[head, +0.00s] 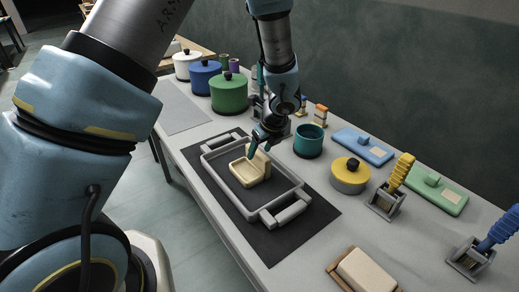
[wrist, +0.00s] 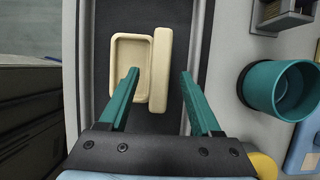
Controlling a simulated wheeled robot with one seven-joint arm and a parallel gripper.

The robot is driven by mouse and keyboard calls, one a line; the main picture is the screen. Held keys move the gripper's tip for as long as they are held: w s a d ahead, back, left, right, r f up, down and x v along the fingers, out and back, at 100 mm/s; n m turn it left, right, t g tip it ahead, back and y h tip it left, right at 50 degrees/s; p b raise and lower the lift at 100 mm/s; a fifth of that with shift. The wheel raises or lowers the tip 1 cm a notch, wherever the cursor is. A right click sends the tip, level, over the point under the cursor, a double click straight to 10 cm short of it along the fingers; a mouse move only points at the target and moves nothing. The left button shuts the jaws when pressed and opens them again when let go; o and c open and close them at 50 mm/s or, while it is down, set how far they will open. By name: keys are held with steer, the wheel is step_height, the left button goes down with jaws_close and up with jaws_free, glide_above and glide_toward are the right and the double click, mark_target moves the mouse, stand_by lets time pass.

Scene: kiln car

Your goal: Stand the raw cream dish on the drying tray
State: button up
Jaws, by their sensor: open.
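A cream rectangular dish (head: 249,174) lies flat, hollow side up, in the grey two-handled tray (head: 285,194). A cream upright piece (head: 262,160) rises along its far side; it looks like a slab or a dish on edge, and I cannot tell whether they are joined. In the wrist view the flat dish (wrist: 130,52) is beside the narrow upright piece (wrist: 162,70). My gripper (wrist: 159,72) is open, with teal fingers apart on either side of the upright piece; its left finger covers part of the flat dish. In the head view my gripper (head: 261,148) is low over the tray.
The tray sits on a dark mat (head: 290,236). A teal cup (head: 309,141) and a yellow-lidded pot (head: 350,174) stand to its right. Green (head: 229,92) and blue (head: 205,77) pots stand behind. A cream block (head: 367,269) is in front; brush holders (head: 386,201) stand at right.

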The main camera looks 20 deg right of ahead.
steer(key=shift+p+v, duration=1.6)
steer(key=shift+v, duration=0.8)
steer(key=b+v, duration=0.1)
steer(key=v, duration=0.9)
steer(key=shift+r+b, duration=0.3)
steer(key=shift+r, duration=0.05)
steer(key=w+a+n+g, duration=0.1)
steer(key=w+a+n, duration=0.2)
steer(key=a+n, duration=0.5)
steer(key=w+a+n+g, duration=0.1)
steer(key=w+a+n, duration=0.1)
steer(key=a+n, duration=0.6)
steer(key=s+a+n+g+h+b, duration=0.1)
steer(key=s+a+n, duration=0.1)
steer(key=a+n, duration=1.4)
steer(key=a, duration=0.2)
steer(key=shift+s+a+r+n, duration=0.2)
steer(key=shift+s+a+n, duration=0.05)
steer(key=shift+a+n, duration=0.1)
